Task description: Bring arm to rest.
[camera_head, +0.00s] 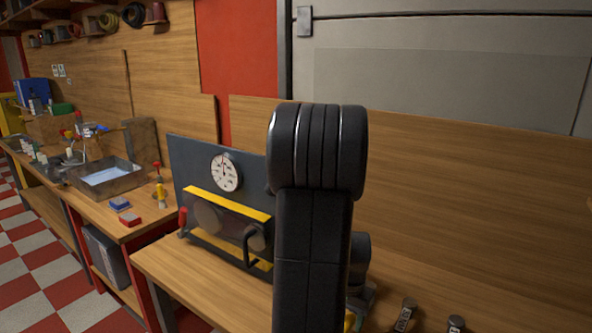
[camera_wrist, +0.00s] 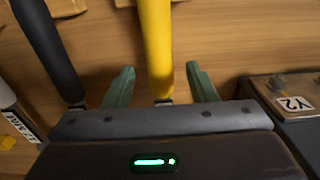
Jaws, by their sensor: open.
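My gripper (camera_wrist: 161,72) shows in the wrist view with its two green fingers apart. A yellow rod-like handle (camera_wrist: 157,45) runs between the fingers without either finger visibly closed on it. In the camera_head view my black arm (camera_head: 315,200) stands upright in the middle, bent at its top. The gripper is hidden there behind the arm.
A dark panel with a gauge (camera_head: 225,172) and a yellow-edged guard stands left of my arm on the wooden bench (camera_head: 185,275). The wrist view shows a black handle (camera_wrist: 48,50) at left and a box labelled Y2 (camera_wrist: 292,103) at right. A metal tray (camera_head: 105,178) lies farther left.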

